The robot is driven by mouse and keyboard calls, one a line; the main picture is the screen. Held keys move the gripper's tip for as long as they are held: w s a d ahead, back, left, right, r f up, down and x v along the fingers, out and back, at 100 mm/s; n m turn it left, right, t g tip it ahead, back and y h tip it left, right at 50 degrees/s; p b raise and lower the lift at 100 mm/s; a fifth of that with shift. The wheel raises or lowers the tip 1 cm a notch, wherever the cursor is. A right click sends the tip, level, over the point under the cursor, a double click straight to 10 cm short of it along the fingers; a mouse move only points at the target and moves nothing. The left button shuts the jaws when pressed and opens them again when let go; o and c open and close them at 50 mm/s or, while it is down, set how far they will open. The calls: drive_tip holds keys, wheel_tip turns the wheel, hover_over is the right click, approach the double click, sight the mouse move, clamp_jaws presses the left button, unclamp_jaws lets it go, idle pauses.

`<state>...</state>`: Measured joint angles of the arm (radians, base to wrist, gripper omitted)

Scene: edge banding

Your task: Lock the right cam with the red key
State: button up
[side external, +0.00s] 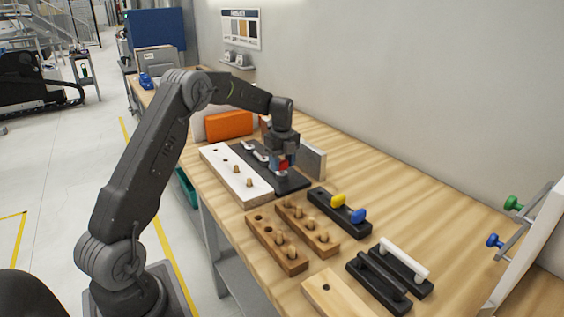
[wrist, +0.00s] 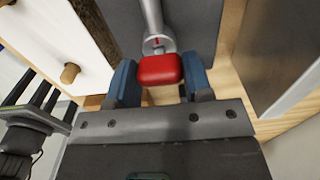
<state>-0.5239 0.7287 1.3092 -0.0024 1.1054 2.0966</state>
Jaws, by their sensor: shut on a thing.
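The red key (side external: 284,164) is between my gripper's blue fingers, and its red head (wrist: 160,69) fills the gap in the wrist view. My gripper (wrist: 160,84) is shut on it, pointing down over the right end of the black plate (side external: 292,184). Just beyond the key head, a round silver cam (wrist: 158,44) with a red mark shows at the end of a metal rod (wrist: 151,14). The head hides the key's lower end, so I cannot tell whether it sits in the cam. Another silver piece (side external: 248,146) lies farther left on the plate.
A white board (side external: 225,170) with wooden dowels lies beside the black plate; a grey panel (side external: 313,161) stands on its other side. Wooden dowel racks (side external: 276,243), a black rack (side external: 330,209) with yellow and blue keys, and black holders (side external: 377,281) stand toward the front right.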

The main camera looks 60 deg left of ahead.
drive_tip(key=shift+a, duration=0.1)
drive_tip(key=m, duration=0.4)
drive_tip(key=shift+m, duration=0.4)
drive_tip(key=m, duration=0.4)
drive_tip(key=shift+s+m, duration=0.1)
drive_tip(key=shift+m, duration=0.3)
drive_tip(key=shift+r, duration=3)
